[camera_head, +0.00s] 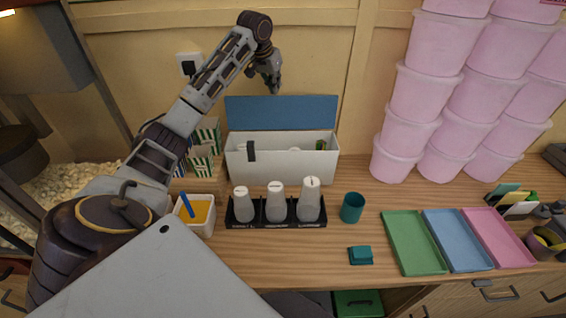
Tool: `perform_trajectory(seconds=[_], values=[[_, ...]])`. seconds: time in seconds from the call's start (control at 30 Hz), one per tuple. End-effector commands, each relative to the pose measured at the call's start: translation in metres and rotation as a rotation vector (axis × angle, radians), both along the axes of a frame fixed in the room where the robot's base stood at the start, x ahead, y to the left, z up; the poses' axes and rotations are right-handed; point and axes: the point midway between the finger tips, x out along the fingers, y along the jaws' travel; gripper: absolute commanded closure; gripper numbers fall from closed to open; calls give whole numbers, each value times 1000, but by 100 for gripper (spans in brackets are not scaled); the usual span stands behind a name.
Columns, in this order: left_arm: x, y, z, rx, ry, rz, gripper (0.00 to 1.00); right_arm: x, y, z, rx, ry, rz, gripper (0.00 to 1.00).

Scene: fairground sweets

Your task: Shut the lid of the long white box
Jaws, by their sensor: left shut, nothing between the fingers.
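The long white box (283,171) stands at the back of the counter against the wall. Its blue lid (282,112) is open and stands upright along the back edge. A dark item and a green item show inside the box. My right gripper is not in view.
A black rack (277,223) with white bottles stands in front of the box. A teal cup (352,207) and teal block (361,255) are to its right. Stacked pink tubs (412,135) rise right of the box. Striped cartons (201,160) and an orange-filled tub (196,213) stand left.

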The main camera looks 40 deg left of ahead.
Motion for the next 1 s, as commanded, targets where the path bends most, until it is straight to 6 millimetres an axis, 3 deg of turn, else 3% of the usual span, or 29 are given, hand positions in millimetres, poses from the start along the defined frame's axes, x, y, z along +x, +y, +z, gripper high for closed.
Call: perform_trajectory(seconds=[1.0], values=[[-1, -1, -10, 0, 0, 0, 100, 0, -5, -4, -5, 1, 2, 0]])
